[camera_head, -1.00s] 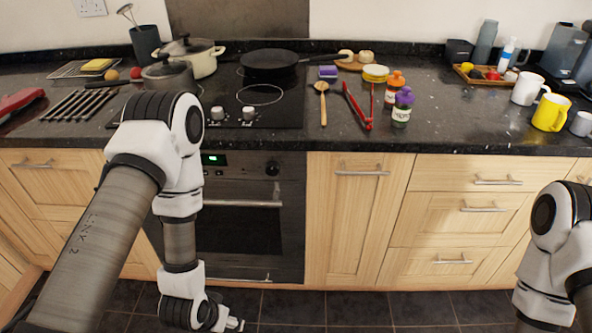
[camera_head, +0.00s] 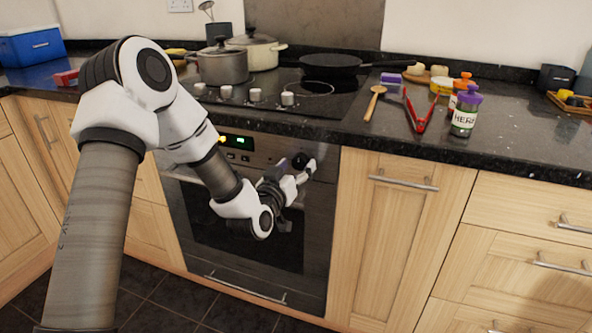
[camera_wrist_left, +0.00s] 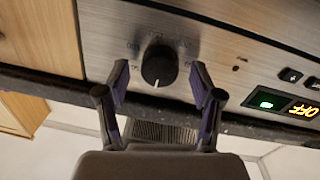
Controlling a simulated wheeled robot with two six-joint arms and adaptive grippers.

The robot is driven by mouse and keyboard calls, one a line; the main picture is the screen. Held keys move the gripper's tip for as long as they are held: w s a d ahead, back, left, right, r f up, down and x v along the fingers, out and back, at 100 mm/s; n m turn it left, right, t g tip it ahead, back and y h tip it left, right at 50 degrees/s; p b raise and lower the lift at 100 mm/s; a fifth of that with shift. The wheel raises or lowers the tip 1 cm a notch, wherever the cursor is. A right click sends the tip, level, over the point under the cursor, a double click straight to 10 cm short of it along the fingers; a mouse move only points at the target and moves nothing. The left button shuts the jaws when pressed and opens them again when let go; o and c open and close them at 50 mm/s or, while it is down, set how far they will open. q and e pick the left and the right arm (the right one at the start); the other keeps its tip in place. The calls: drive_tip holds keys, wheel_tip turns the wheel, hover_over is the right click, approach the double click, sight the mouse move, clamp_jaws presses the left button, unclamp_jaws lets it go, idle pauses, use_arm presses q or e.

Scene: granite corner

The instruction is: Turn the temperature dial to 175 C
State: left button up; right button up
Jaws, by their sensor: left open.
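The temperature dial (camera_wrist_left: 159,66) is a round black knob on the oven's brushed metal panel, seen upside down in the left wrist view. A pale mark on it points toward the bottom of that picture. My left gripper (camera_wrist_left: 160,84) is open, with one finger on each side of the dial and gaps between. In the head view the dial (camera_head: 300,160) shows dark by the left gripper (camera_head: 302,174), at the panel's right part. My right gripper is out of view.
A green display (camera_wrist_left: 266,101) and lit orange OFF text (camera_wrist_left: 303,109) sit beside the dial. The oven door handle (camera_head: 190,179) runs below the panel. Hob knobs (camera_head: 255,95), pots and a pan (camera_head: 330,63) are on the counter above.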

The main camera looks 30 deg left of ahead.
use_arm(q)
drive_tip(key=c, duration=1.1)
drive_tip(key=shift+c, duration=0.2)
drive_tip(key=shift+r, duration=0.1)
